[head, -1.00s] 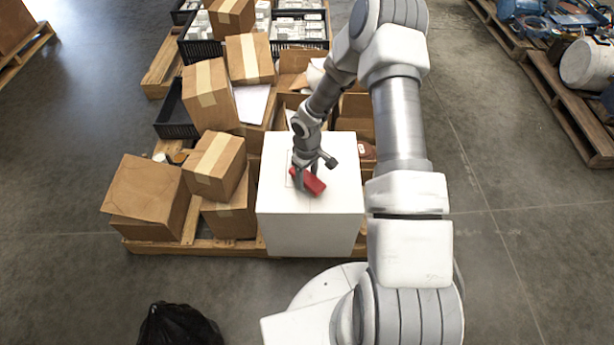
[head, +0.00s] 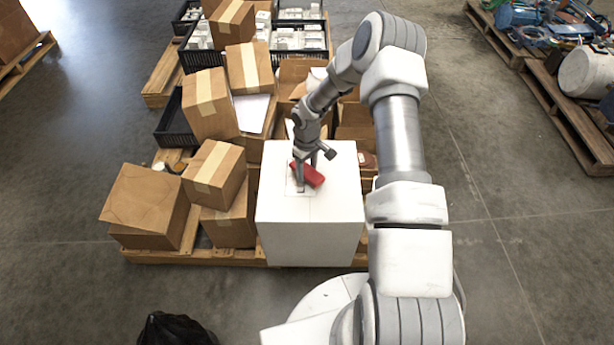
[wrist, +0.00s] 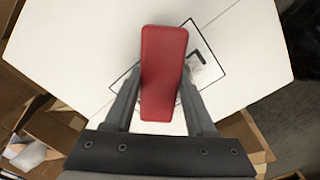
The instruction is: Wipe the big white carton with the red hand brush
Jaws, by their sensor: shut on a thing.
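The big white carton (head: 310,232) stands at the front of the pallet, its flat top facing up. The red hand brush (head: 308,174) is at the carton's top, left of the middle. My gripper (head: 306,180) is shut on the brush from above. In the wrist view the red brush (wrist: 162,70) lies between my two fingers, over the white top (wrist: 80,50) with a black-outlined square. The brush's underside is hidden, so I cannot tell whether it touches the carton. A small greyish patch (wrist: 196,64) shows inside the square beside the brush.
Brown cartons (head: 150,205) are stacked left of the white carton. Open brown boxes (head: 352,120) stand behind it. A black crate (head: 174,125) is further left. A black bag (head: 172,328) lies on the floor in front. The floor to the right is clear up to another pallet (head: 570,120).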

